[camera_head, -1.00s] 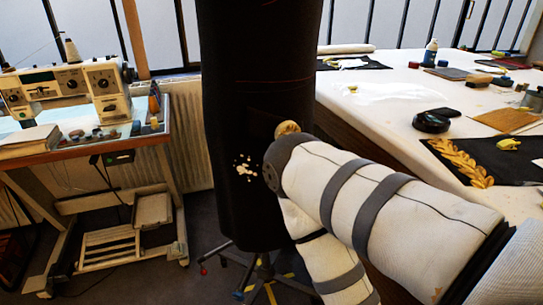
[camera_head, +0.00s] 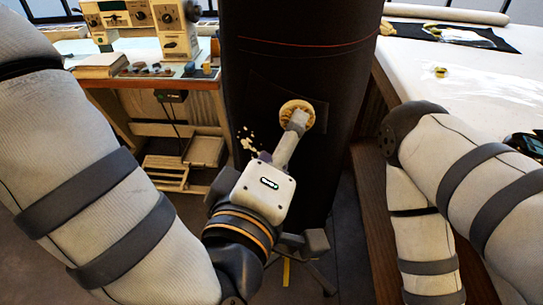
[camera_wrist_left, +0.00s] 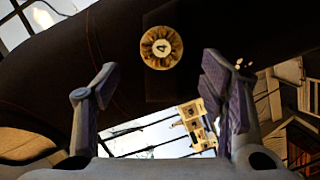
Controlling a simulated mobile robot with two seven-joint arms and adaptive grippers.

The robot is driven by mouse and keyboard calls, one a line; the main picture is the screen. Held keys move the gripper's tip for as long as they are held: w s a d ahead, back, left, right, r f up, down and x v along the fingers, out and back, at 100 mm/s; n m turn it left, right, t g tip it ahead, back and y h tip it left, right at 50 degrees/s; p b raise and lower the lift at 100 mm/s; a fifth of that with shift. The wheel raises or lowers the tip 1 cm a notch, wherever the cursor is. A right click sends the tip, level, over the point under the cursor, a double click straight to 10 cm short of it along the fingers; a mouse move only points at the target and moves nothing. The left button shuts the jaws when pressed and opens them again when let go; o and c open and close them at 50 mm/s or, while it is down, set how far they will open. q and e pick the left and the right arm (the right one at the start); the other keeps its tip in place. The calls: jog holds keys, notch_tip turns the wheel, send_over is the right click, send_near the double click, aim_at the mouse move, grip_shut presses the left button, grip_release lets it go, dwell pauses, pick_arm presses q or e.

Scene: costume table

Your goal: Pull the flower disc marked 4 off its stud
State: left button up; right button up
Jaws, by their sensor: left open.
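The round tan flower disc marked 4 (camera_head: 297,108) sits on the front of a tall black dress form (camera_head: 300,65). In the left wrist view the disc (camera_wrist_left: 161,47) faces me, with its petal rim and the 4 plain to see. The stud is hidden behind it. My left gripper (camera_head: 294,128) points up at the disc, and one finger overlaps its lower part in the head view. In the left wrist view the gripper (camera_wrist_left: 160,78) is open and empty, with the disc centred beyond its fingers. My right arm shows at the right, but its gripper is out of view.
A sewing machine (camera_head: 150,22) stands on a table at the back left. A white worktable (camera_head: 490,85) is at the right, with a black cloth and small items on it. White specks (camera_head: 248,141) mark the form left of the disc.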

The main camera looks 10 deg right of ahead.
pick_arm(q)
jog(key=x, duration=0.6)
jog(key=shift+w+b, duration=0.4)
jog(key=shift+b, duration=0.05)
pick_arm(e)
jog(key=shift+s+a+f+g, duration=0.1)
jog(key=shift+s+f+g, duration=0.2)
jog(key=shift+s+f, duration=0.4)
pick_arm(q)
jog(key=shift+d, duration=0.1)
jog(key=c, duration=1.5)
jog(key=shift+s, duration=0.1)
jog(key=shift+c, duration=0.2)
jog(key=shift+f, duration=0.1)
pick_arm(e)
jog(key=shift+w, duration=0.15)
